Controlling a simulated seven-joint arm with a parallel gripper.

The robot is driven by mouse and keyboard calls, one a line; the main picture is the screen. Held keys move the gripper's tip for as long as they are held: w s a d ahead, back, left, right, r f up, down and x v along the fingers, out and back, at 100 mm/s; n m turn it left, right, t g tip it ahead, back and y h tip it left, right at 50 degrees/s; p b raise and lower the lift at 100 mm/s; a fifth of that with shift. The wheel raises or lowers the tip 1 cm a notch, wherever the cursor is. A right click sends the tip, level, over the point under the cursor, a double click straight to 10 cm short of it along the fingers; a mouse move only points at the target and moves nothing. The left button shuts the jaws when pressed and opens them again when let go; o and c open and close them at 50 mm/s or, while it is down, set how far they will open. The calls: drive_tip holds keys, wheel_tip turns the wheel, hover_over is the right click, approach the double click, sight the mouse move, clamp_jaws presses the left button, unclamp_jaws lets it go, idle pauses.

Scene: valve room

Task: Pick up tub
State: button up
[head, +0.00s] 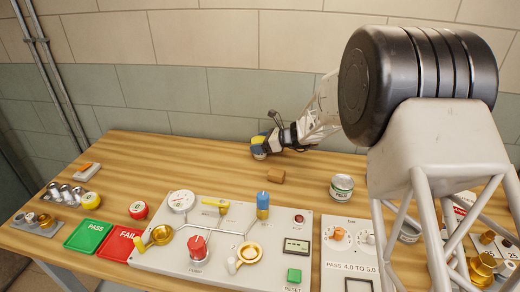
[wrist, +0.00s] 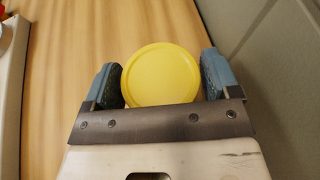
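A tub with a round yellow lid (wrist: 160,75) sits between my gripper's fingers in the wrist view. In the head view the tub (head: 259,154) stands on the wooden table near its back edge, partly hidden by my gripper (head: 262,142). My gripper (wrist: 161,78) has its two blue fingers wide apart, one on each side of the lid. Only slim gaps, if any, show between the fingers and the lid, and I see no clear grip. The tub's lower side is hidden in the wrist view.
A PASTE can (head: 341,187) stands to the right. A control panel (head: 180,262) fills the front, with green (head: 88,237) and red (head: 118,246) trays at left. The tiled wall is close behind.

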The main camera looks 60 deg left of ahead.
sight(260, 140)
drive_tip(key=c, duration=0.6)
drive_tip(key=shift+r, duration=0.1)
drive_tip(key=shift+r, duration=4.95)
